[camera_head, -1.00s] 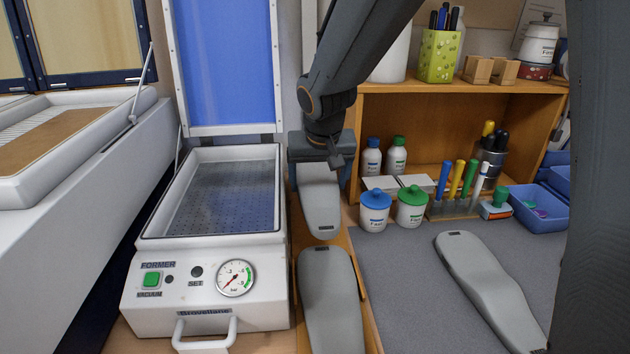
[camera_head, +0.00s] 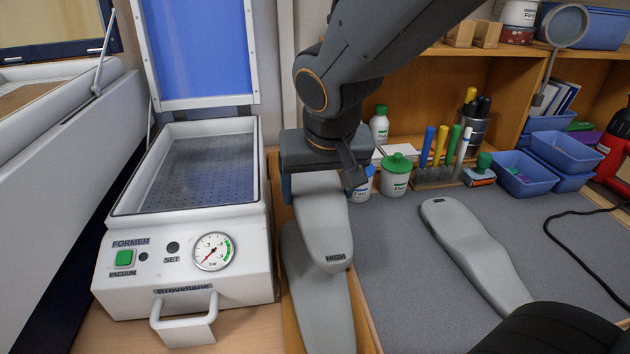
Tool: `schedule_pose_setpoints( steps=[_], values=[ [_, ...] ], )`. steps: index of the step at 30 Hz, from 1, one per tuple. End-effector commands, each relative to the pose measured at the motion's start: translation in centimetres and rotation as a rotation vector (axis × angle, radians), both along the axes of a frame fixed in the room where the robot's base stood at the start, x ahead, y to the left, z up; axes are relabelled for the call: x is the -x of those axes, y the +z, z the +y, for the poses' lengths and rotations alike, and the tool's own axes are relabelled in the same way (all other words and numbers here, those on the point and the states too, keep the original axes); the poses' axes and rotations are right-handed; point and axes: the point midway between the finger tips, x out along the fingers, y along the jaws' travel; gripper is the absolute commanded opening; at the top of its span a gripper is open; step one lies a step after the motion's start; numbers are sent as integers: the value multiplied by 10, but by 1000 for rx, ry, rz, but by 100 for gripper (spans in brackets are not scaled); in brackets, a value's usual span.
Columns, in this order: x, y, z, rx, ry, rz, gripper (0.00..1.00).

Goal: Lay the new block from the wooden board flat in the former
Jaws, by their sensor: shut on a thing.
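My gripper (camera_head: 322,168) is shut on the far end of a grey foot-shaped block (camera_head: 324,228) marked HIGH at its near end. The held block is above the wooden board (camera_head: 365,318) and overlaps a second grey block (camera_head: 312,305) there in the picture. The jaws hide its far end. The former (camera_head: 190,240) stands to the left, its blue lid (camera_head: 205,45) raised. Its dark perforated bed (camera_head: 195,175) is empty.
Another grey block (camera_head: 470,250) lies on the grey mat (camera_head: 400,300) to the right. Jars, including a green-lidded one (camera_head: 395,175), and a pen stand (camera_head: 440,175) are behind the mat. The former's handle (camera_head: 185,322) juts forward.

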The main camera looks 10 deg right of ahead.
Motion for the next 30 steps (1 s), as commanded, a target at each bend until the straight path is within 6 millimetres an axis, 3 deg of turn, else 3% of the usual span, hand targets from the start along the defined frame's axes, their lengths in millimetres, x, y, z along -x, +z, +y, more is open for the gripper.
schedule_pose_setpoints(
  steps=[14,20,30],
  values=[
    [-24,73,39,-1,6,1,43],
    [-67,80,88,-1,8,3,43],
    [-128,89,193,0,7,1,43]
  ],
)
